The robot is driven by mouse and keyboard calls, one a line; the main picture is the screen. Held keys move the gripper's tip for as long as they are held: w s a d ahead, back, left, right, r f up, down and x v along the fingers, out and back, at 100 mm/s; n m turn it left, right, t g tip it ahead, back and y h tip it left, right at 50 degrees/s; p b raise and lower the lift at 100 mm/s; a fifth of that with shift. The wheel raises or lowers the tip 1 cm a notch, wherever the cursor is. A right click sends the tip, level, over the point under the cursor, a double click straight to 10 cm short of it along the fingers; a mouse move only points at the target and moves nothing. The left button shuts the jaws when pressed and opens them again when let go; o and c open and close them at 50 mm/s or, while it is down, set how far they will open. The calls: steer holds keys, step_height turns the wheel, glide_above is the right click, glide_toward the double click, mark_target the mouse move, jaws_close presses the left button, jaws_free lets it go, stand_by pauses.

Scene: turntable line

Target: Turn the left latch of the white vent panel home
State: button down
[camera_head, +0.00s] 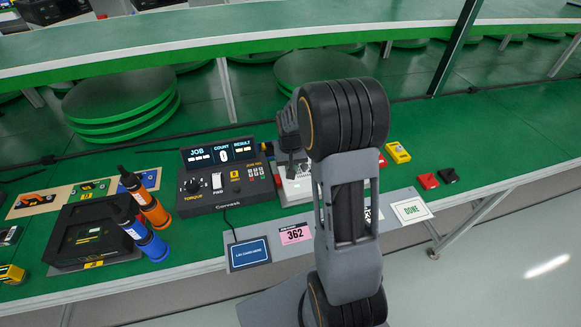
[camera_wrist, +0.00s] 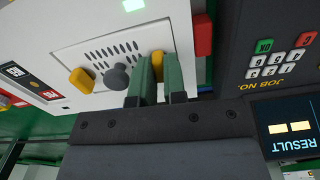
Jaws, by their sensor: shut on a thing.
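The white vent panel (camera_wrist: 100,42) fills the upper left of the wrist view, with dark slots and a grey round knob (camera_wrist: 117,77). In the wrist view a yellow latch (camera_wrist: 157,62) sits between the two green fingers of my gripper (camera_wrist: 159,78), which is shut on it. This latch is on the controller's side of the panel. A second yellow latch (camera_wrist: 82,80) stands free on the panel's other side. In the head view my arm covers most of the white unit (camera_head: 293,188), and my gripper (camera_head: 290,150) is above it. The held latch's exact angle is partly hidden.
The black torque controller (camera_head: 223,188) stands close beside the white unit. A red block (camera_wrist: 203,35) is near the held latch. Orange (camera_head: 152,208) and blue (camera_head: 148,242) drivers stand left by a black case (camera_head: 90,235). Red and black pieces lie to the right.

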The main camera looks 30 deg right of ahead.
steer(key=m, duration=0.4)
steer(key=shift+m, duration=2.4)
steer(key=c, duration=1.2)
jaws_free()
steer(key=shift+o, duration=0.2)
steer(key=shift+r, duration=0.1)
step_height(320, 180, up, 14)
steer(key=p, duration=0.1)
steer(key=shift+f, duration=0.2)
